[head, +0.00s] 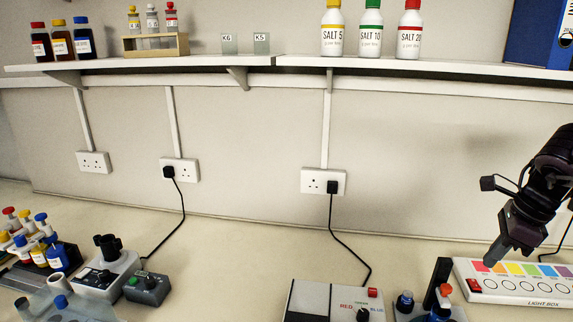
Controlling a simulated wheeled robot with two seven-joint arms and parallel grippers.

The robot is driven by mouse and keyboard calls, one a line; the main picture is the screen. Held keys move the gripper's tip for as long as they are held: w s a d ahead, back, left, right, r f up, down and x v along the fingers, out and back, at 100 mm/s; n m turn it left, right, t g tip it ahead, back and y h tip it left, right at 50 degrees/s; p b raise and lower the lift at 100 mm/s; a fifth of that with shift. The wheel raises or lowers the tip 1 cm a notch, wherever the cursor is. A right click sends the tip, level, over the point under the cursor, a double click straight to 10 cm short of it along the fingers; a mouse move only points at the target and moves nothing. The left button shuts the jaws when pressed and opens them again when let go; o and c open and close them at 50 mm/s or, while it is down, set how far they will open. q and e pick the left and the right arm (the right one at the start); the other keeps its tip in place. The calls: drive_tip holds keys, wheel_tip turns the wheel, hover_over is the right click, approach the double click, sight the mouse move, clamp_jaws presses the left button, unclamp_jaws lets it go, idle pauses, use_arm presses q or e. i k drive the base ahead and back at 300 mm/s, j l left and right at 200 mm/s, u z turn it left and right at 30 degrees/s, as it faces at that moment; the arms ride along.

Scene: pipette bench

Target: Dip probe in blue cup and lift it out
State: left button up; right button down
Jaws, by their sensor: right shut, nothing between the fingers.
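My right gripper (492,262) is in the head view at the right. It points down and to the left, above the left end of the light box (515,284). Its fingers are shut with nothing between them. I cannot make out a blue cup or a probe for certain in this view. A small dark bottle with a blue cap (405,302) stands at the bottom edge, left of the gripper. Beside it is a dark upright piece with a red part (438,285), partly cut off. My left gripper is not in view.
A red/blue meter box (335,300) sits at the bottom middle. Bottles in a rack (35,245) and a dark-knobbed device (105,272) stand at the left. A shelf (420,68) with salt bottles runs above.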

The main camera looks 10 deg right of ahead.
sight(441, 302)
drive_tip(key=k, duration=1.5)
